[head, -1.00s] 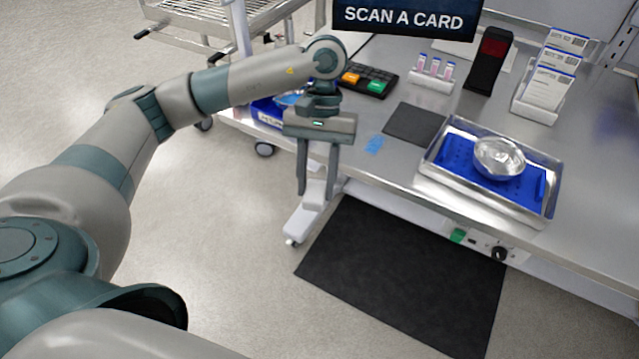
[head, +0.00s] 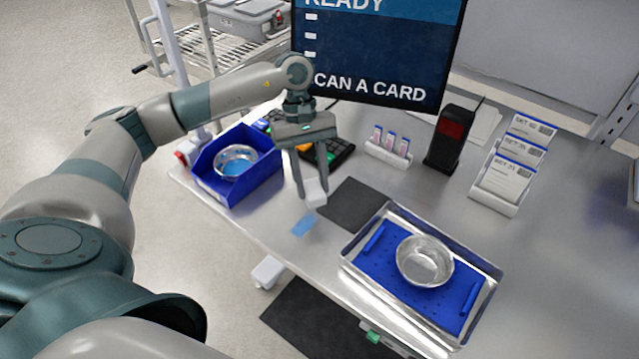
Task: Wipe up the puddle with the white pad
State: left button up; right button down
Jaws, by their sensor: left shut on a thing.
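The puddle (head: 304,225) is a small light-blue patch on the steel bench, near its front edge. My left gripper (head: 313,190) points down over the bench and is shut on the white pad (head: 316,192). The pad is a small white block between the fingertips. In the head view it sits just above and right of the puddle, apart from it. I cannot tell whether the pad touches the bench. My right gripper is not in view.
A dark mat (head: 354,204) lies right of the pad. A metal tray (head: 351,248) with a blue liner and steel bowl (head: 424,261) is further right. A blue bin (head: 207,182) holding a bowl stands left. A keypad, vial rack, card reader and monitor (head: 380,45) stand behind.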

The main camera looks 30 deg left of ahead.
pick_arm(q)
jog(key=shift+w+r, duration=0.1)
jog(key=shift+w, duration=0.05)
jog(key=shift+a, duration=0.1)
dwell(0.3)
jog(key=shift+f+b, duration=0.35)
jog(key=shift+f, duration=2.65)
jog(key=shift+f+b, duration=0.85)
jog(key=shift+b, duration=0.1)
jog(key=shift+s+a+r+b, duration=0.1)
jog(key=shift+s+b, duration=0.45)
jog(key=shift+s, duration=1.4)
